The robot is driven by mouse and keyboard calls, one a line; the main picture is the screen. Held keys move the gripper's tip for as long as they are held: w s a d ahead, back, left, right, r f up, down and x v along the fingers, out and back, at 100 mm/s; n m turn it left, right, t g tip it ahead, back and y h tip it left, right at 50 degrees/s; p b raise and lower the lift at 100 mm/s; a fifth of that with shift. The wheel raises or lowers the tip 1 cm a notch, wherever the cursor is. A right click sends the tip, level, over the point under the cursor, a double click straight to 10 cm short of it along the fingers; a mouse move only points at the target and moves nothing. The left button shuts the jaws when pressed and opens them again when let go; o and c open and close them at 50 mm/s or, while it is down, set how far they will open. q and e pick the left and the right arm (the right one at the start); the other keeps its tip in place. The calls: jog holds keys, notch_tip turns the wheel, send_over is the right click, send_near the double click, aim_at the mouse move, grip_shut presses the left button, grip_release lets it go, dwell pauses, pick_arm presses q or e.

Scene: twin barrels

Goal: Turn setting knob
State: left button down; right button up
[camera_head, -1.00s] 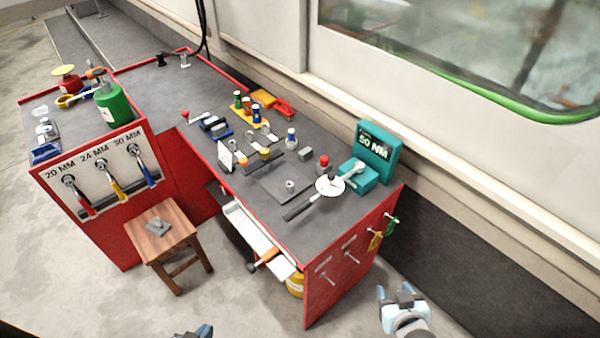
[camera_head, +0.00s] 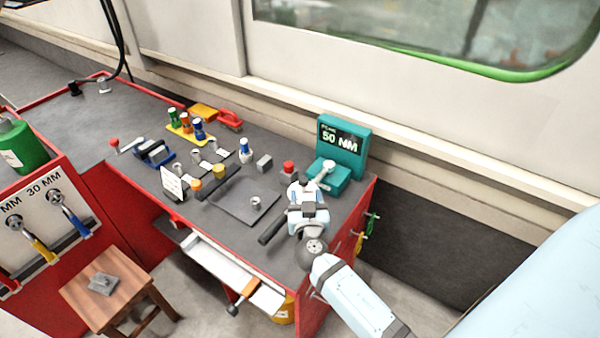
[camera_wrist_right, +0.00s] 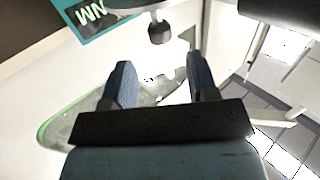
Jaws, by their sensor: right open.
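A teal tester (camera_head: 343,140) reading 50 NM stands at the back right of the bench, with a silver lever on its lower block. A tool with a dark handle (camera_head: 270,228) lies in front of it, its rear part hidden by my right gripper. I cannot tell which part is the setting knob. My right gripper (camera_head: 303,192) is over the tool, in front of the tester. In the right wrist view, its blue fingers (camera_wrist_right: 159,62) are apart and empty. A dark round-ended part (camera_wrist_right: 159,32) shows beyond them, near the tester's panel (camera_wrist_right: 88,15).
A red-capped item (camera_head: 288,167) stands left of my right gripper. A grey mat (camera_head: 243,202) with a small metal ring lies nearby. An open drawer (camera_head: 222,262) juts out at the front, by a wooden stool (camera_head: 118,285).

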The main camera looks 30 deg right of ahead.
aim_at(304, 185)
jog(key=p+x, duration=0.1)
jog(key=x, duration=0.7)
jog(key=shift+w+d, duration=0.1)
jog(key=shift+w, duration=0.2)
jog(key=c, duration=0.9)
